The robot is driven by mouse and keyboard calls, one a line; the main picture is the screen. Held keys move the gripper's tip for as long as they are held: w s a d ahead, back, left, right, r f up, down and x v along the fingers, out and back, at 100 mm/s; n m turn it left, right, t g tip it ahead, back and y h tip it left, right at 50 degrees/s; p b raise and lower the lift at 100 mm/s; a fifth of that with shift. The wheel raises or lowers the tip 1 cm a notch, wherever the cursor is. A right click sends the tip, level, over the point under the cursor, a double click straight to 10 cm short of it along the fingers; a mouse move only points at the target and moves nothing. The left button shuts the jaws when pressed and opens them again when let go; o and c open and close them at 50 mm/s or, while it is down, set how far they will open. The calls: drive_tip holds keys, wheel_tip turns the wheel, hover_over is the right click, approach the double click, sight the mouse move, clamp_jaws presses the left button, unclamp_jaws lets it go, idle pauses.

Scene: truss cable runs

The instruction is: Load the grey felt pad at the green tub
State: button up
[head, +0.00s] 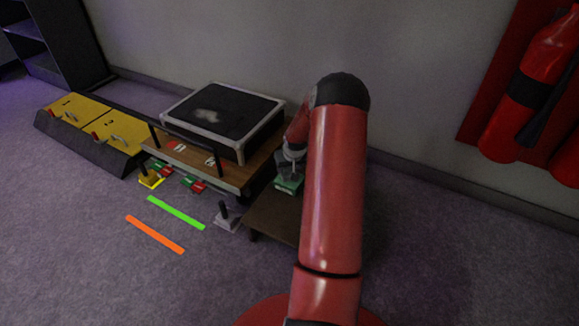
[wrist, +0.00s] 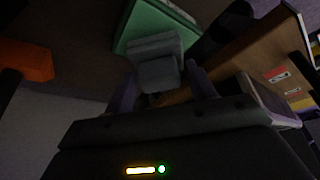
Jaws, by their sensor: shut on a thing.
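The green tub (head: 288,186) stands on a low dark brown table (head: 268,216), partly behind my red arm in the head view. It also shows at the top of the wrist view (wrist: 172,22). A grey blocky thing, which looks like the grey felt pad (wrist: 155,62), is between my gripper's fingers and overlaps the tub's near side in the wrist view. My gripper (wrist: 160,86) is shut on it. In the head view my gripper (head: 294,160) is just above the tub, small and partly hidden. I cannot tell whether the pad touches the tub.
A wooden bench (head: 205,165) with a black-topped case (head: 220,115) stands left of the tub. An orange thing (wrist: 25,61) is left in the wrist view. Green (head: 176,212) and orange (head: 155,234) strips lie on open floor. A red extinguisher (head: 530,90) hangs right.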

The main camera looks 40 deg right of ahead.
drive_tip(key=shift+f+b, duration=0.4)
drive_tip(key=shift+f, duration=0.15)
idle(1.4)
drive_tip(key=shift+r+p, duration=2.45)
drive_tip(key=shift+r, duration=1.1)
